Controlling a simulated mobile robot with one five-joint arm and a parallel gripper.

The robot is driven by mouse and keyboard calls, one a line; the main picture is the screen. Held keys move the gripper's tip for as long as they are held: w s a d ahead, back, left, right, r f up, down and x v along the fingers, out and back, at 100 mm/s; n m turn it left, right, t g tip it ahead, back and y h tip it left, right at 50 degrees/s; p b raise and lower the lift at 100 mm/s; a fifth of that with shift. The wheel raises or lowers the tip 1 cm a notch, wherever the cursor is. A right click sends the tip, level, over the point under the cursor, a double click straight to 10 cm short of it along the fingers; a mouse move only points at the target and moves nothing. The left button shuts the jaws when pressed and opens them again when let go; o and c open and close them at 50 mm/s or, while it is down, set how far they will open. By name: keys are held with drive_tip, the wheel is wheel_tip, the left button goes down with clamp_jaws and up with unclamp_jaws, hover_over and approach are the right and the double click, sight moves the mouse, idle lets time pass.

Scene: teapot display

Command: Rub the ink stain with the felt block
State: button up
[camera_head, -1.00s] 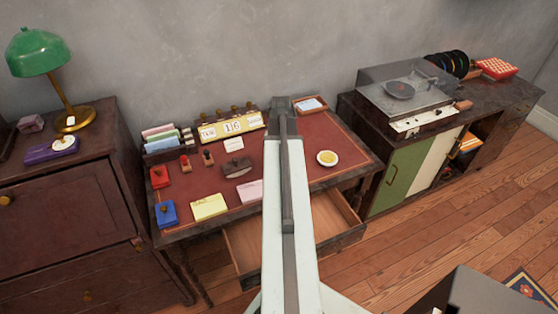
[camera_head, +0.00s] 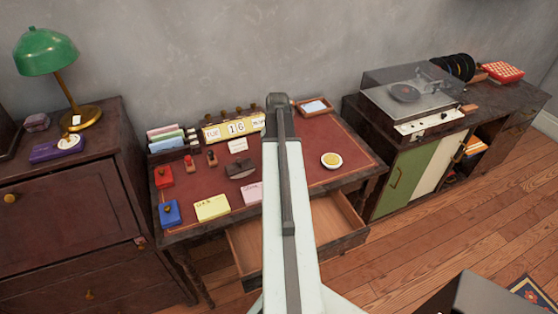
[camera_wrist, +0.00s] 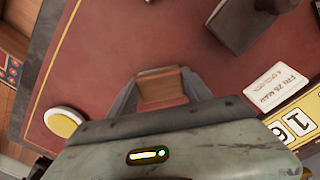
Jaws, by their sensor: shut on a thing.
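In the wrist view my gripper (camera_wrist: 160,92) is shut on a small brown block (camera_wrist: 162,84), which I take to be the felt block. The block sits between the two grey fingers, above the red desk top (camera_wrist: 105,60). I cannot tell whether its underside touches the surface. No ink stain can be made out in either view; the arm and gripper cover part of the desk. In the head view my arm hides the gripper and the block.
The desk carries a yellow-topped round dish (camera_head: 331,160), a dark blotter (camera_head: 240,169), a calendar (camera_head: 235,128), note pads (camera_head: 212,207) and red (camera_head: 163,176) and blue (camera_head: 170,213) boxes. A drawer (camera_head: 335,225) stands open below. Red desk top is bare around the dish.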

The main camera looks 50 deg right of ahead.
drive_tip(key=shift+w+d, duration=0.55)
drive_tip(key=shift+w, duration=0.35)
drive_tip(key=shift+w+d, duration=0.55)
drive_tip(key=shift+w, duration=0.3)
drive_tip(key=shift+w+d, duration=0.55)
drive_tip(key=shift+w, duration=0.35)
drive_tip(key=shift+f, duration=0.15)
drive_tip(key=shift+s+a, duration=0.5)
drive_tip(key=shift+s, duration=0.3)
drive_tip(key=shift+s+a, duration=0.45)
drive_tip(key=shift+s, duration=0.3)
drive_tip(key=shift+s+a, duration=0.45)
drive_tip(key=shift+s, duration=0.3)
drive_tip(key=shift+s+a, duration=0.45)
drive_tip(key=shift+s, duration=0.25)
drive_tip(key=shift+s+a, duration=0.45)
drive_tip(key=shift+s, duration=0.25)
drive_tip(key=shift+s+a, duration=0.4)
drive_tip(key=shift+s, duration=0.3)
